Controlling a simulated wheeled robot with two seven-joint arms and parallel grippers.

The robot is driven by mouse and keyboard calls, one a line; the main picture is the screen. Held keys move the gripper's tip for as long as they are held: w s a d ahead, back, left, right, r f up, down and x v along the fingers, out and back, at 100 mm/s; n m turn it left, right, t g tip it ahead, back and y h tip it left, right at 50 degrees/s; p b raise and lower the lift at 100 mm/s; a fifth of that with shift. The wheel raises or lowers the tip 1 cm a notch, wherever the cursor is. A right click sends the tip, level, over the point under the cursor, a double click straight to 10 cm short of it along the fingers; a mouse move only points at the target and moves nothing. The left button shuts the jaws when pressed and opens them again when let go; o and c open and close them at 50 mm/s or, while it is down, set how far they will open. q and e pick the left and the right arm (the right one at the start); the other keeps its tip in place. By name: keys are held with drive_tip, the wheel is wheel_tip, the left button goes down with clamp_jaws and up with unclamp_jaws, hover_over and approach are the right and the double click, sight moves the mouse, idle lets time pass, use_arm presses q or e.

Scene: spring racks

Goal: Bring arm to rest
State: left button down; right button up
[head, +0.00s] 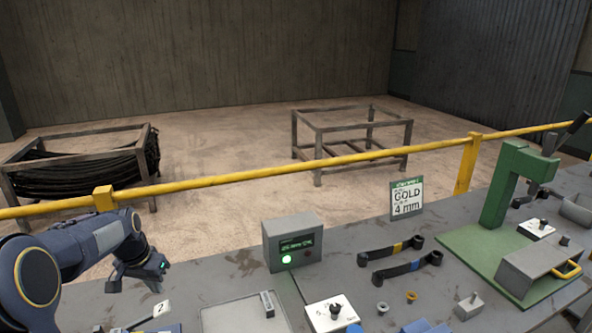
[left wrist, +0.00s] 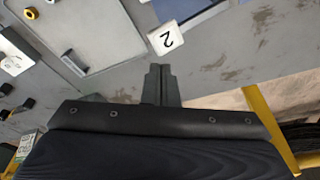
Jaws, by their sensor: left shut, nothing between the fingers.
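My left arm comes in from the left in the head view, over the left end of the bench (head: 220,275). My left gripper (head: 163,267) hangs above the bench near the yellow rail. It also shows in the left wrist view (left wrist: 160,68), where its two fingers are together with nothing between them. My right gripper is not in view.
A yellow rail (head: 270,172) runs behind the bench. A grey tray (head: 235,313) lies in front.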

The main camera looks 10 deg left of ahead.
use_arm(q)
drive_tip(key=s+d+r+n+t+h, duration=0.1)
drive_tip(key=s+d+r+h, duration=0.1)
drive_tip(key=s+d+r, duration=0.45)
drive_tip(key=s+d+f+t+b, duration=0.1)
drive_tip(key=s+d+f, duration=0.1)
drive_tip(key=s+d, duration=0.5)
drive_tip(key=s+d+f+t+h+b, duration=0.1)
drive_tip(key=s+d, duration=0.7)
drive_tip(key=s, duration=0.4)
drive_tip(key=shift+s+f+n+h, duration=0.3)
drive_tip(key=shift+s+f+n, duration=0.1)
